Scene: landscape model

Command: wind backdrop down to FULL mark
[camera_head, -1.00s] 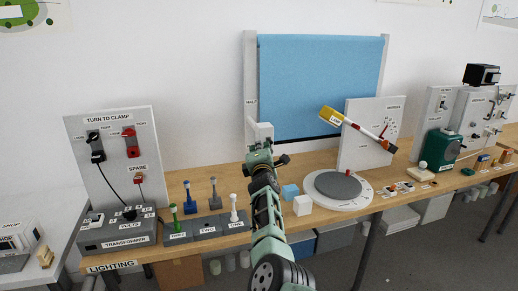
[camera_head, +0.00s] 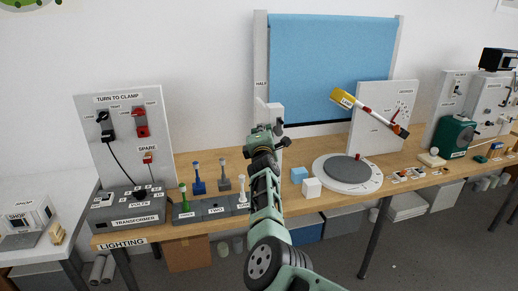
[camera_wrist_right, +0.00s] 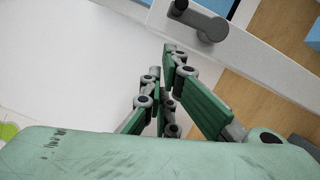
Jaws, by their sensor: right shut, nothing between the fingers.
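The blue backdrop (camera_head: 330,65) hangs between two white posts at the back of the bench, with a dark bar along its lower edge. The left post (camera_head: 261,50) bears a HALF label (camera_head: 262,84); I cannot make out a FULL label. A pale block (camera_head: 275,112) sits low by that post. In the right wrist view, a grey crank (camera_wrist_right: 211,28) with a dark knob (camera_wrist_right: 180,6) lies beyond the fingertips. My right gripper (camera_head: 266,137) is shut and empty, in front of the block; its fingers (camera_wrist_right: 166,70) appear apart from the crank. My left gripper is out of view.
A turntable (camera_head: 349,169) and white cube (camera_head: 312,187) stand to the right of my arm. A yellow lamp (camera_head: 345,98) on an arm reaches before the backdrop. Coloured pegs (camera_head: 198,180) and a transformer (camera_head: 130,209) stand left. Little bench is free around my gripper.

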